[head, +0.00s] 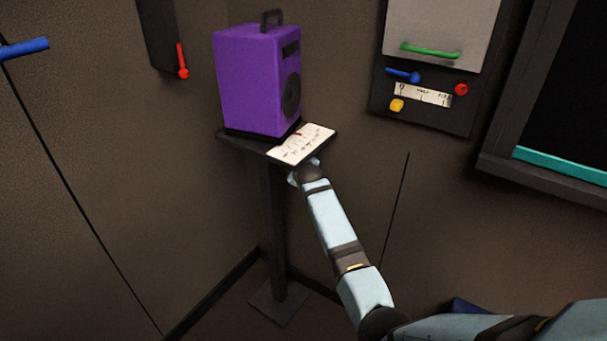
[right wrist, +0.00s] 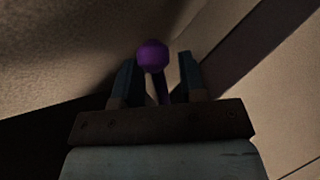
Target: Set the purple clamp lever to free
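The purple clamp lever (right wrist: 152,56) shows in the right wrist view as a round purple ball on a thin stem. My right gripper (right wrist: 157,66) is open, with one finger on each side of the stem; gaps show between fingers and lever. In the head view my right gripper (head: 296,178) is at the front edge of a white scale plate (head: 303,145) on a dark stand (head: 270,210). The lever is hidden from the head view there. The plate has marks and a small red pointer; its lettering is too small to read. My left gripper is out of view.
A purple speaker-like box (head: 255,82) with a handle stands on the stand behind the plate. A wall panel (head: 425,100) with blue, red and yellow knobs and a green handle (head: 430,51) is at the right. A red lever (head: 182,62) hangs at the left.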

